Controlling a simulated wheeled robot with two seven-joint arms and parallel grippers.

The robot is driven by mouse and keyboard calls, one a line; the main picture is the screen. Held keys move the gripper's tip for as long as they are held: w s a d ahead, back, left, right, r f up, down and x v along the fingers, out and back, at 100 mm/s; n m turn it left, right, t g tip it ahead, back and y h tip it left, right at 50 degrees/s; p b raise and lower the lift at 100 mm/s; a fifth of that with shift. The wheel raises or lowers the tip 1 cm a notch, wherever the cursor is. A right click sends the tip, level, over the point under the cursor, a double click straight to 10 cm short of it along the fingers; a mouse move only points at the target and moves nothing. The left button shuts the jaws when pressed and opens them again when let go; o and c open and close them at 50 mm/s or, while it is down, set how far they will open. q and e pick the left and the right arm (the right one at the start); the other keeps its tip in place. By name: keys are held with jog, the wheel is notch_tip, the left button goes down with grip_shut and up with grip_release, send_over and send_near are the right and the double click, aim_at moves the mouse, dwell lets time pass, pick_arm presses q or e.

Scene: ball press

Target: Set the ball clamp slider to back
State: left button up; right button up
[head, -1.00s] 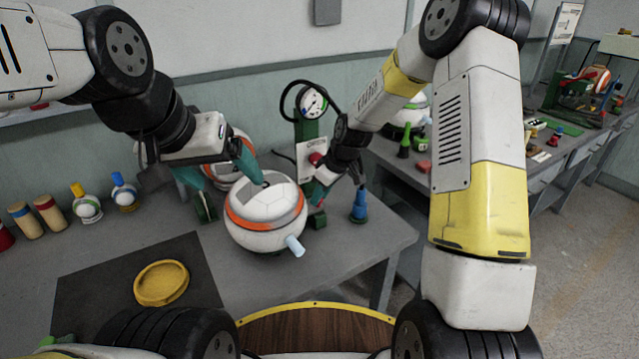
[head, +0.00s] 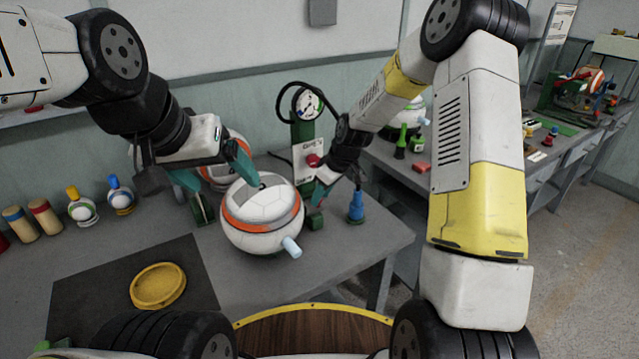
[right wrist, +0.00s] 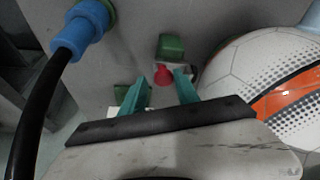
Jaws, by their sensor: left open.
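A white ball with an orange band and a pale blue stub (head: 262,222) sits on the grey table, between a left green clamp block (head: 203,209) and a right green clamp block (head: 315,220). A red knob (head: 313,160) is on a white plate on the green gauge post behind. In the right wrist view the red knob (right wrist: 162,76) shows between my fingers; I cannot tell if they touch it. My right gripper (head: 341,182) is open, right of the ball. My left gripper (head: 213,174) is open above the ball's left side. Which part is the slider is unclear.
A blue fitting (head: 356,206) stands right of the ball, with a black hose in the right wrist view (right wrist: 40,100). A yellow dish (head: 158,287) lies on a dark mat (head: 85,292). Bottles and cylinders stand at the left. The table's front right is clear.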

jog(key=shift+r, duration=0.1)
jog(key=v, duration=0.7)
jog(key=shift+r, duration=0.25)
jog(key=shift+s+d, duration=0.1)
jog(key=shift+d, duration=0.05)
jog(key=s+d+r+m+t, duration=0.1)
jog(key=s+d+r+m, duration=0.2)
jog(key=s+r, duration=0.3)
jog(key=s+d+r+m+t+h, duration=0.1)
jog(key=s+r, duration=0.5)
jog(key=s, duration=0.7)
jog(key=s+d+r+m+t, duration=0.1)
jog(key=s+d+r+m, duration=0.3)
jog(key=s, duration=0.5)
notch_tip(320, 180, up, 3)
jog(key=shift+s+d+f+m, duration=0.15)
jog(key=shift+d+m, duration=0.15)
jog(key=shift+m, duration=0.6)
